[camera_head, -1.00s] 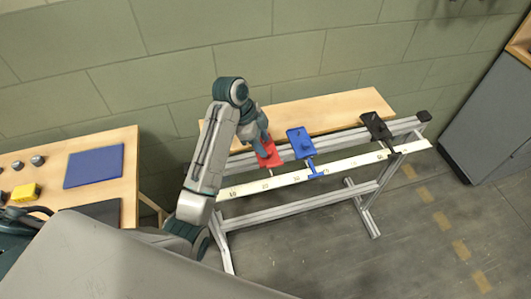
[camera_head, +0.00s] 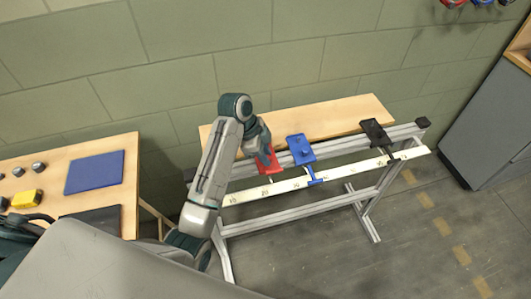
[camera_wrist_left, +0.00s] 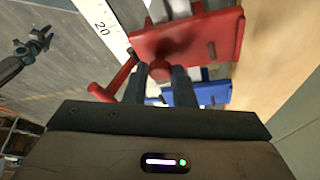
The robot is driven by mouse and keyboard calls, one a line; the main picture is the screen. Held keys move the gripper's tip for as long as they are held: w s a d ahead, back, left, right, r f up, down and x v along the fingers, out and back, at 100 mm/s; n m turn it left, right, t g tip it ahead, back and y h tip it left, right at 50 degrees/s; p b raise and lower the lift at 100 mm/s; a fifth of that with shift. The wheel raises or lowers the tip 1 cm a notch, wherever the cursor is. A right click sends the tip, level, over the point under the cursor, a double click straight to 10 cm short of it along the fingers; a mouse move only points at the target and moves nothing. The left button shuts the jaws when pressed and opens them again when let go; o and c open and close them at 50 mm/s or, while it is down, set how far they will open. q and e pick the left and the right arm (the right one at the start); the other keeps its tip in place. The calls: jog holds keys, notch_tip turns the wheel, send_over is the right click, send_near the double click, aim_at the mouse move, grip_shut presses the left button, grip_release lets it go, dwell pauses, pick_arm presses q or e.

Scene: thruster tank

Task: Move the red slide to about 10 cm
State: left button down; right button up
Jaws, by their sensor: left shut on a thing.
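The red slide (camera_head: 271,163) sits on the rail (camera_head: 330,152) at the left of three slides, above the white scale strip (camera_head: 345,172). In the left wrist view the red slide (camera_wrist_left: 190,40) shows its plate, a side peg and a round red knob (camera_wrist_left: 160,70). The scale mark 20 lies close by the slide's far edge. My left gripper (camera_wrist_left: 161,78) is shut on the knob, one finger on each side. In the head view my left gripper (camera_head: 264,150) partly covers the slide. A dark claw (camera_wrist_left: 35,45), likely my right gripper, hangs over the floor; its jaws are unclear.
The blue slide (camera_head: 301,150) stands just right of the red one, the black slide (camera_head: 377,133) farther right. A wooden board (camera_head: 345,110) lies behind the rail. A table (camera_head: 110,142) with a blue mat stands left. The rail left of the red slide looks clear of slides.

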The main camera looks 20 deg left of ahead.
pick_arm(q)
jog(key=s+a+p, duration=0.2)
jog(key=a, duration=0.1)
jog(key=s+a+p, duration=0.2)
jog(key=a, duration=0.2)
jog(key=s+a+p, duration=0.2)
jog(key=s+a, duration=0.1)
jog(key=shift+a+r, duration=0.1)
jog(key=shift+a, duration=0.1)
jog(key=shift+s+a, duration=0.15)
jog(key=shift+a, duration=0.05)
jog(key=c, duration=1.2)
grip_release()
jog(key=w+b+v, duration=0.1)
jog(key=b+v, duration=0.1)
jog(key=v, duration=0.8)
jog(key=shift+s+r, duration=0.3)
jog(key=shift+s, duration=0.15)
